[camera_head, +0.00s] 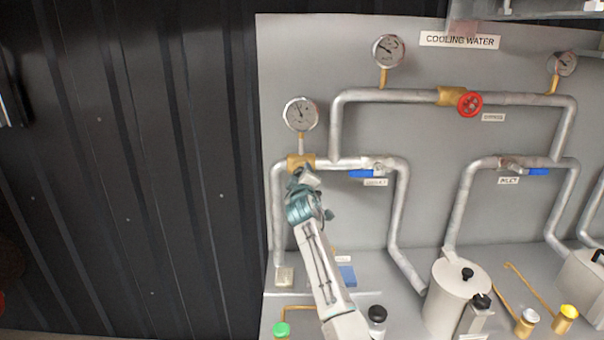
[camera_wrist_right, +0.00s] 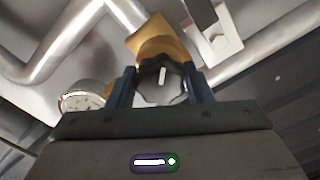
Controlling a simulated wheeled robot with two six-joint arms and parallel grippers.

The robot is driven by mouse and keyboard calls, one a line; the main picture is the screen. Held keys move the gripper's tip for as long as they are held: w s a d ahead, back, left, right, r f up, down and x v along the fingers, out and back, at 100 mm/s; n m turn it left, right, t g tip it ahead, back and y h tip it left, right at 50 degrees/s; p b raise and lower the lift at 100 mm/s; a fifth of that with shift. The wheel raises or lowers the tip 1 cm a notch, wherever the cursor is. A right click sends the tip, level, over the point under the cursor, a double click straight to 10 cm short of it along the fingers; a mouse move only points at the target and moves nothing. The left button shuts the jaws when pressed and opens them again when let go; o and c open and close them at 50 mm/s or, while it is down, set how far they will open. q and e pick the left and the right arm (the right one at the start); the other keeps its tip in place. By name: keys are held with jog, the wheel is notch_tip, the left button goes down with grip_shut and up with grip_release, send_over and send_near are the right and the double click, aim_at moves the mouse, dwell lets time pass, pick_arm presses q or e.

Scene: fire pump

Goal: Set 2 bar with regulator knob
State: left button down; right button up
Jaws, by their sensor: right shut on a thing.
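The regulator (camera_head: 301,161) is a brass body on the pipe at the left of the grey panel. A round gauge (camera_head: 300,113) stands above it, its needle pointing up and slightly left; its numbers are too small to read. My right gripper (camera_head: 301,180) reaches up to the regulator from below and hides its knob in the head view. In the right wrist view the dark knob (camera_wrist_right: 162,84), with a white mark, sits between my two fingers, just in front of the brass body (camera_wrist_right: 160,45). The right gripper is shut on this knob. My left gripper is out of view.
A blue outlet lever (camera_head: 362,174) is close on the right of the regulator. A red bypass wheel (camera_head: 469,104) and another gauge (camera_head: 388,51) are higher up. A white cylindrical tank (camera_head: 458,298) stands lower right. Dark corrugated wall (camera_head: 130,160) fills the left.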

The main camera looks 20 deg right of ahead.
jog(key=shift+n, duration=0.6)
jog(key=o, duration=1)
jog(key=shift+f, duration=0.1)
